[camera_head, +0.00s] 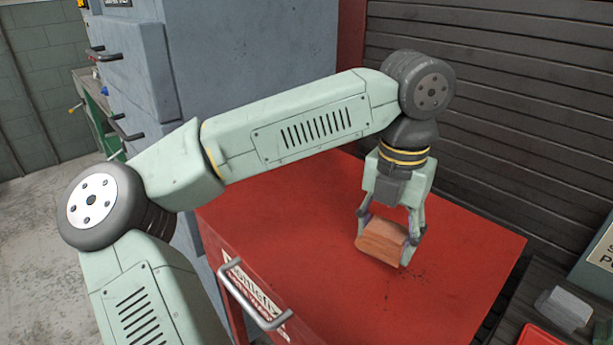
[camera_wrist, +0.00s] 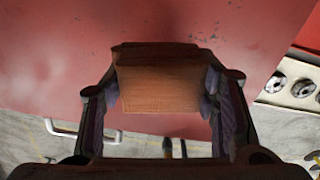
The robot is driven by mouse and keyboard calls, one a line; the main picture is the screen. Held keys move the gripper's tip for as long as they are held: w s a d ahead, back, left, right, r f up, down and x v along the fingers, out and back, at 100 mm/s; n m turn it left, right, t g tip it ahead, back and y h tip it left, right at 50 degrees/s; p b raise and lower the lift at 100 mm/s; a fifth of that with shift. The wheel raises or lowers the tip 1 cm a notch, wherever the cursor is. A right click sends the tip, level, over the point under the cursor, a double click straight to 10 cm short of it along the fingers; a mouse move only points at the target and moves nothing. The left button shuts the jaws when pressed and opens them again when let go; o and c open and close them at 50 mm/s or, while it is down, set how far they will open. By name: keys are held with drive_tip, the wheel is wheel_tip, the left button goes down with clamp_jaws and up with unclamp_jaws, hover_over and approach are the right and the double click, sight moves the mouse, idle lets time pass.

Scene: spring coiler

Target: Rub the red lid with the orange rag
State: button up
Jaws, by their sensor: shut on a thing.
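The orange rag (camera_head: 382,239) is a folded, block-like orange-brown piece. My gripper (camera_head: 391,228) is shut on it, one finger on each side. In the head view the rag is at or just above the red lid (camera_head: 300,250), right of its middle; I cannot tell whether it touches. The lid is a flat red top with a few dark scuffs near the rag. In the wrist view the rag (camera_wrist: 158,82) sits between the two fingers, with the red lid (camera_wrist: 60,60) behind it. The underside of the rag is hidden.
A silver handle (camera_head: 250,298) is on the red chest's front. A blue-grey cabinet (camera_head: 240,60) stands behind left, and a dark slatted wall (camera_head: 500,110) behind right. A dark surface with a grey block (camera_head: 563,308) lies at the right. Most of the lid is clear.

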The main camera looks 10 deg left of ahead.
drive_tip(key=shift+r+p, duration=1)
drive_tip(key=shift+r, duration=0.95)
drive_tip(key=shift+f, duration=0.1)
